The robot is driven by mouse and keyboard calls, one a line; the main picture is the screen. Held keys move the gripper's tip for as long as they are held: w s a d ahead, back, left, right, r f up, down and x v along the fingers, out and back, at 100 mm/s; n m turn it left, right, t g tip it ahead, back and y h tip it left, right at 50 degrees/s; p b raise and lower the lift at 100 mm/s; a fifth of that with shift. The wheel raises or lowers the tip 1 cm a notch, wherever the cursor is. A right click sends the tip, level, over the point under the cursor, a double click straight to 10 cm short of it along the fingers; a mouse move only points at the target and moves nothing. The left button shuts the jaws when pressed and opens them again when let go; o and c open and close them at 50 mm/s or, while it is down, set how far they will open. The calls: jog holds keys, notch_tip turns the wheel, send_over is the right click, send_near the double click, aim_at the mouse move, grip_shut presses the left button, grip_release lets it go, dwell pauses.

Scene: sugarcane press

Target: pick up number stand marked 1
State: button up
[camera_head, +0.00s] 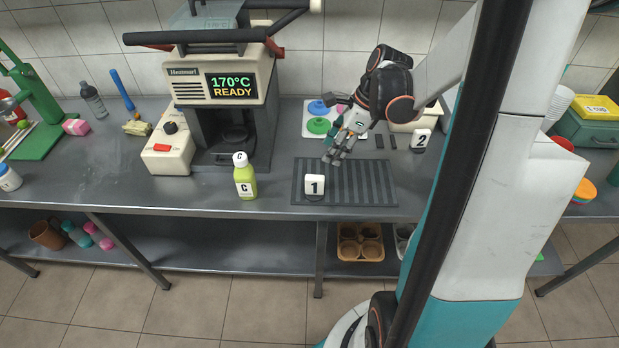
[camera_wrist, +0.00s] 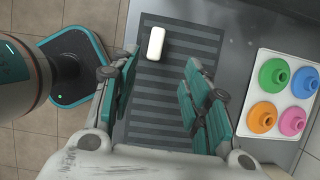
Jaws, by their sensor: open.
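The number stand marked 1 (camera_head: 315,185) is a small white block with a black numeral. It stands upright near the front left of the dark ribbed mat (camera_head: 375,182). In the wrist view the white stand (camera_wrist: 156,43) shows from above, ahead of my fingers and toward the left one. My gripper (camera_head: 336,158) is above the back part of the mat, behind the stand. In the wrist view my gripper (camera_wrist: 160,92) is open, with nothing between its fingers. A second white stand, marked 2 (camera_head: 420,140), stands at the back right.
A yellow-green bottle marked C (camera_head: 244,177) stands left of the mat. A press reading 170°C (camera_head: 222,88) is behind it. A white tray of coloured pieces (camera_wrist: 254,118) lies beside the mat. The counter's front edge is close to the stand.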

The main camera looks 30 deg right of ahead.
aim_at(316, 177)
jog(key=b+x, duration=0.2)
jog(key=x, duration=0.5)
jog(key=shift+a+f, duration=0.1)
jog(key=shift+f, duration=0.25)
jog(key=shift+s+b+x, duration=0.1)
jog(key=shift+b+x, duration=0.7)
jog(key=shift+x, duration=0.55)
jog(key=shift+s+b+x, duration=0.15)
jog(key=shift+b+x, duration=0.65)
jog(key=shift+x, duration=0.55)
jog(key=shift+a, duration=0.15)
jog(key=shift+r, duration=0.1)
jog(key=shift+c, duration=0.3)
grip_shut()
